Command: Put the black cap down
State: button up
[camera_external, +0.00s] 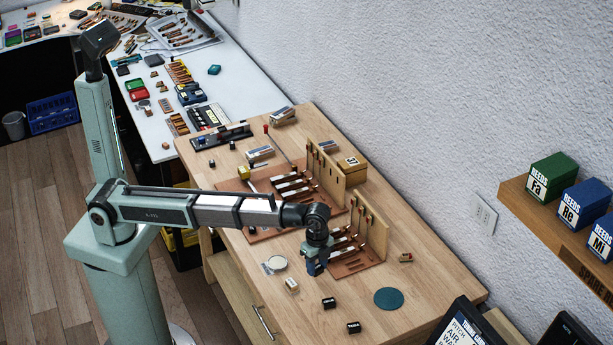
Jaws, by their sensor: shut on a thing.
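My gripper (315,268) points down over the front part of the wooden bench (425,262), beside the reddish-brown board with the smaller piano action model (356,262). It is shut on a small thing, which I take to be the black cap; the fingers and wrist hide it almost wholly. I cannot tell whether it touches the bench. Two small black cylinders with pale marks, one (328,303) and another (353,327), lie apart on the bench in front of the gripper.
A teal disc (388,298) lies right of the gripper. A round pale dish (277,263) and a small light block (291,286) lie left of it. The larger action model (290,187) stands behind. Bare wood shows around the disc.

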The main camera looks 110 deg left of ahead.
notch_tip(320, 180, up, 7)
jog(key=shift+w+f, duration=0.15)
jog(key=shift+f, duration=0.05)
jog(key=r+m, duration=0.2)
send_over(385, 292)
jog(key=shift+f, duration=5.3)
jog(key=shift+f, duration=0.1)
jog(key=o, duration=1)
notch_tip(385, 292, up, 12)
jog(key=shift+r, duration=0.15)
